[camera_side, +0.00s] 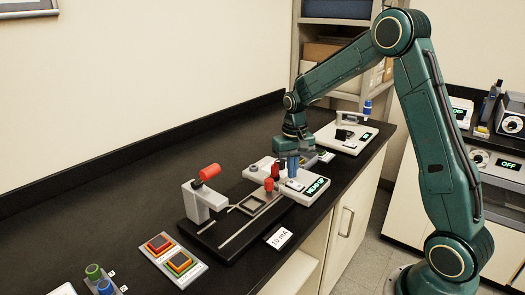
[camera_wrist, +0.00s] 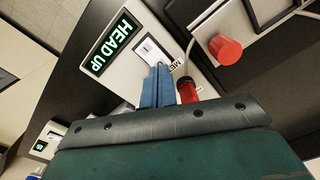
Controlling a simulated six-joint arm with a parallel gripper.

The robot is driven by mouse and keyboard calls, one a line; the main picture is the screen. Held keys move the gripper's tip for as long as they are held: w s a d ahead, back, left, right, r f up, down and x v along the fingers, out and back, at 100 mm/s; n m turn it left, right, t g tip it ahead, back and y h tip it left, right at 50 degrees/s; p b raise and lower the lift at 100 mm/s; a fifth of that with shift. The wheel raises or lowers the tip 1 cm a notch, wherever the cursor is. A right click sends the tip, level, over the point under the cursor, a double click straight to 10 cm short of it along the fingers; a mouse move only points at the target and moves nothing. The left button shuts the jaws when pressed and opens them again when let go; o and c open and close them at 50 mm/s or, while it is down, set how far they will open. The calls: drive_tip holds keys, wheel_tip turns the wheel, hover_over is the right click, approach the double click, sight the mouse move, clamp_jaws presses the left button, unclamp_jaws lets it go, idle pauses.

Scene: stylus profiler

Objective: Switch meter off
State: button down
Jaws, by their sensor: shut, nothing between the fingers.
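My gripper (camera_side: 293,170) is shut and empty, its blue fingers pointing down over the light-grey control box of the profiler. In the wrist view the fingers (camera_wrist: 158,78) are together, beside a small white switch plate (camera_wrist: 148,48) and a partly covered label. I cannot tell whether they touch the plate, or the switch position. The box's display (camera_side: 317,187) is lit and reads HEAD UP; it also shows in the wrist view (camera_wrist: 115,45). A red knob (camera_wrist: 187,90) stands close beside the fingers, partly hidden by the gripper.
The black profiler base (camera_side: 235,240) carries a grey post with a red cylinder (camera_side: 210,172). A red and orange button panel (camera_side: 172,260) lies at front left. A 10 mA card (camera_side: 279,238) is at the bench edge.

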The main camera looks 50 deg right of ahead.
sight(292, 182)
drive_tip(key=shift+f, duration=0.9)
idle(1.2)
drive_tip(key=shift+r, duration=3.55)
